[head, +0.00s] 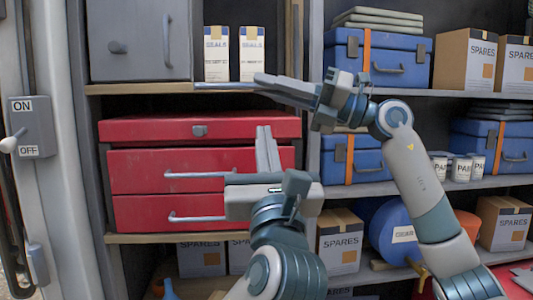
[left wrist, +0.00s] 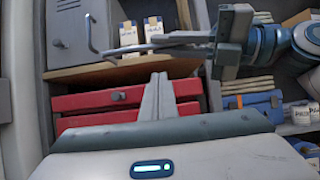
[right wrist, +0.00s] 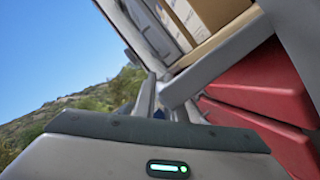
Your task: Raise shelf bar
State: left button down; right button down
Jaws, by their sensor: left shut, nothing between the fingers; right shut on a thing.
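The shelf bar (head: 222,86) is a thin grey bar, about level along the front of the upper left shelf, below the seals boxes. In the left wrist view the bar (left wrist: 130,50) runs to my right gripper. My right gripper (head: 264,80) reaches in from the right and is shut on the bar; its fingers hide part of it. In the right wrist view a wide grey bar (right wrist: 215,72) slants up right from the fingertips (right wrist: 150,88). My left gripper (head: 265,132) is shut and empty, fingers pointing up before the red drawers, below the bar and apart from it.
Two seals boxes (head: 217,53) stand on the upper left shelf beside a grey cabinet (head: 138,40). A red drawer chest (head: 150,168) with protruding handles is below. Blue cases (head: 400,70) and spares boxes (head: 465,60) fill the right shelves. A switch box (head: 32,127) is at far left.

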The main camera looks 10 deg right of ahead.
pick_arm(q)
jog(key=w+r, duration=0.5)
jog(key=r, duration=0.1)
jog(key=shift+w+r, duration=0.1)
dwell(0.3)
